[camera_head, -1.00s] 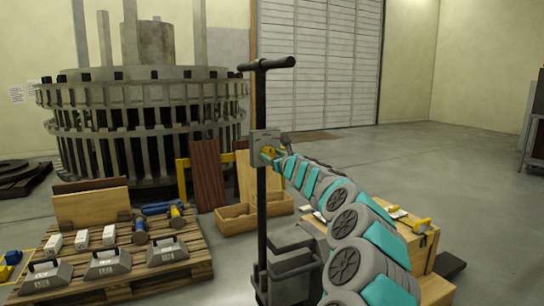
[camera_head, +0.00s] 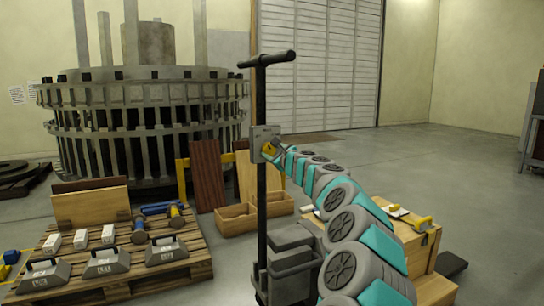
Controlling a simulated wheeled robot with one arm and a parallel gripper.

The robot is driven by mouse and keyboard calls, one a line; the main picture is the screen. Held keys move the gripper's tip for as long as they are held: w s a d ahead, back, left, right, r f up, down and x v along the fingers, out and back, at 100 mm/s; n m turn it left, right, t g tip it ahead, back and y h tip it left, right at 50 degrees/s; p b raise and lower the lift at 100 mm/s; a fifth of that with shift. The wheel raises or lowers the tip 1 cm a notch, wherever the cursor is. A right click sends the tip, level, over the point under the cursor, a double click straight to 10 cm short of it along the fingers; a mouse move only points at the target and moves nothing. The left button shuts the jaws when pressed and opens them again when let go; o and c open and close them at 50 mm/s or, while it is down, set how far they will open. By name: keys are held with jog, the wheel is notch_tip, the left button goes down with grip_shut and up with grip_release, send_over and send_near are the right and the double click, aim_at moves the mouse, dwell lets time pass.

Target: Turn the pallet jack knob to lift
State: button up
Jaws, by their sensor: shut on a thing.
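The pallet jack (camera_head: 262,215) stands upright in the middle of the view, with a black post and a black T-shaped handle (camera_head: 267,61) on top. A grey control box (camera_head: 260,134) is fixed to the post below the handle. The yellow knob (camera_head: 268,148) is on the front of this box, partly covered by my gripper. My gripper (camera_head: 271,151) reaches in from the right and is shut on the knob. Its fingertips are small and partly hidden. The knob's exact setting is too small to read.
A pallet (camera_head: 180,268) with grey weights and hammers lies at lower left. Open wooden bins (camera_head: 236,220) stand behind the jack. A wooden crate (camera_head: 420,243) with tools on top is at right, behind my arm. The large turret structure (camera_head: 140,120) fills the back left.

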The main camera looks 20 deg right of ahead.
jog(key=n+b, duration=0.1)
jog(key=n, duration=0.2)
jog(key=shift+f+b, duration=0.2)
jog(key=shift+b, duration=0.15)
jog(key=shift+n+b, duration=0.45)
jog(key=shift+n, duration=0.35)
jog(key=shift+r, duration=0.1)
jog(key=o, duration=1.4)
jog(key=shift+c, duration=0.2)
jog(key=shift+s, duration=0.1)
jog(key=s, duration=0.7)
jog(key=shift+s+b, duration=0.3)
